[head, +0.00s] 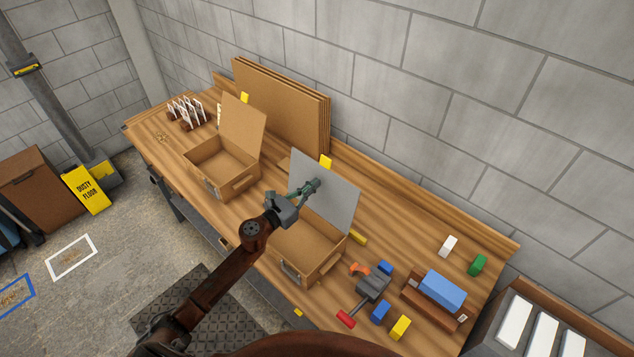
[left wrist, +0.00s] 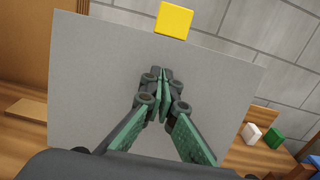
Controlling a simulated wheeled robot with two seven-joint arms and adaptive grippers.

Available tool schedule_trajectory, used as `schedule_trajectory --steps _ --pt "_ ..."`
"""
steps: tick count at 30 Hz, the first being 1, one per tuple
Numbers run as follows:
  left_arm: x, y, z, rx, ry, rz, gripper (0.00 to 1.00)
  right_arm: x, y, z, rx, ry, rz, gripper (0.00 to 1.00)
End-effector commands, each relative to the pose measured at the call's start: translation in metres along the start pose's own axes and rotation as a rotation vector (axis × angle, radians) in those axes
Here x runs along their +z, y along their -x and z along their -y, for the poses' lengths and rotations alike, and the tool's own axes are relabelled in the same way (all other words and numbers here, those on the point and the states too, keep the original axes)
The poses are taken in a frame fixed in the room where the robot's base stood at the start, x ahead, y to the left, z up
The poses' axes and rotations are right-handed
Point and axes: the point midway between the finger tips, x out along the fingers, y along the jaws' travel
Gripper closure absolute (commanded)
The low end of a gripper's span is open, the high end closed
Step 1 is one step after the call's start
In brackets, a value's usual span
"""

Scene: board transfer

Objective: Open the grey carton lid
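The grey carton lid (head: 340,196) stands raised at the back edge of the right-hand open carton (head: 308,252), leaning back a little. A yellow tab (head: 326,161) shows at its top edge. My left gripper (head: 315,184) is in front of the lid's face, above the carton. In the left wrist view the lid (left wrist: 95,80) fills most of the picture, and the gripper's green-padded fingers (left wrist: 160,75) meet at their tips with nothing between them. I cannot tell whether the tips touch the lid. My right gripper is not in view.
Another open carton (head: 215,172) with a brown lid (head: 242,125) stands to the left. Flat brown boards (head: 282,105) lean at the back. Coloured blocks, a grey tool (head: 374,285) and a blue-topped box (head: 442,290) lie to the right on the wooden bench.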

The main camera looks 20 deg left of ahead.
Motion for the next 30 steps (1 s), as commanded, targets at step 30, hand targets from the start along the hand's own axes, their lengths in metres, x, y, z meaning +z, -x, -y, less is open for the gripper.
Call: schedule_trajectory --steps 30 --pt "-0.001 0.068 -0.001 0.001 0.000 -0.001 1.00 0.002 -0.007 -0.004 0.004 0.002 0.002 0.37"
